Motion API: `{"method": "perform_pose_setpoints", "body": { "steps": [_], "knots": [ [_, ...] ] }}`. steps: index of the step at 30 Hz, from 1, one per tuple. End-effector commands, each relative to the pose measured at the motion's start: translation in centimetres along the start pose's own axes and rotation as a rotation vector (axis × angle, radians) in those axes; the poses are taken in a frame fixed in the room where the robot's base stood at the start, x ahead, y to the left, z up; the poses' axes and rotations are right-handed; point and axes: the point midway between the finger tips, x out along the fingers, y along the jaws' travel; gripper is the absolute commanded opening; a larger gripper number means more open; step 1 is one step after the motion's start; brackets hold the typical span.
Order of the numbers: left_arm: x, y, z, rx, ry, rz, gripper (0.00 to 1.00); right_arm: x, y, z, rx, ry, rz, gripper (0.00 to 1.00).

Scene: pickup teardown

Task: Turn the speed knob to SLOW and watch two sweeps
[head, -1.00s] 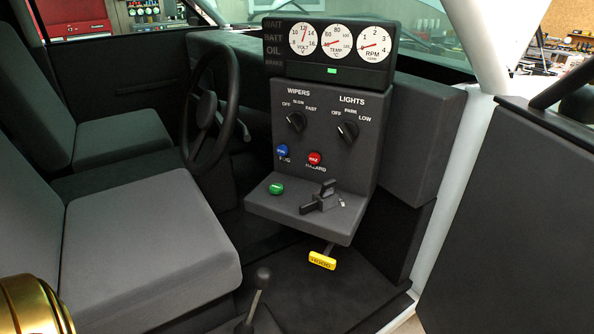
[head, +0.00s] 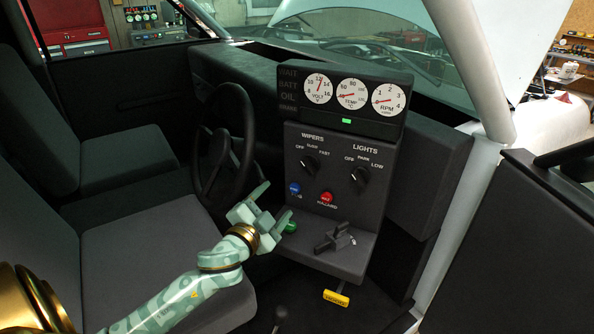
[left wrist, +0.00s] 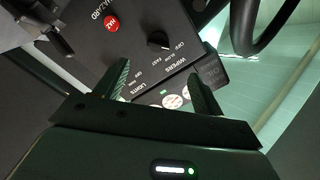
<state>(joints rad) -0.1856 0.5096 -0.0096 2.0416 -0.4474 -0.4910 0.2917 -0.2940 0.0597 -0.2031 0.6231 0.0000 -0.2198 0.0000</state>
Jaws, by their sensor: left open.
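The speed knob is the black WIPERS knob (head: 309,166) on the upright face of the dark console, with OFF, SLOW and FAST printed around it. Its pointer appears to be toward OFF. The knob also shows in the left wrist view (left wrist: 157,41), beyond the fingers and apart from them. My left gripper (head: 270,203) is open and empty, in front of the console and lower left of the knob. Its two fingers (left wrist: 160,85) show spread in the left wrist view. My right gripper is not in view.
The LIGHTS knob (head: 360,178) is right of the speed knob. A blue button (head: 294,188) and red hazard button (head: 326,198) sit below. A green button (head: 290,226) and lever (head: 335,238) are on the ledge. The steering wheel (head: 222,150) stands close left.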

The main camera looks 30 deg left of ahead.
Motion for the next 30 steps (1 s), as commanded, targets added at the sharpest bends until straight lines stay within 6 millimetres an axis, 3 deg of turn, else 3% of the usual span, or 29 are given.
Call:
{"method": "perform_pose_setpoints", "body": {
  "steps": [5, 11, 18, 24, 30],
  "knots": [
    [2.4, -0.2, -0.2, -0.001, 0.009, -0.003, 0.69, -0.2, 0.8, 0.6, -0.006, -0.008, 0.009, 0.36],
    [7.4, -0.2, -0.2, -0.001, 0.007, -0.003, 0.69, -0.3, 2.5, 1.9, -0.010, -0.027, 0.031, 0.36],
    [13.0, -0.1, -0.1, -0.001, 0.005, -0.001, 0.69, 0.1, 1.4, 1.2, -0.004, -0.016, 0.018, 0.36],
    [15.6, 0.1, -0.1, -0.002, 0.004, 0.000, 0.69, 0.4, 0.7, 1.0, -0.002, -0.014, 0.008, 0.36],
    [16.2, 0.1, -0.1, -0.002, 0.005, 0.002, 0.69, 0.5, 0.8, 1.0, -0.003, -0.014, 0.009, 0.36]
  ]
}}
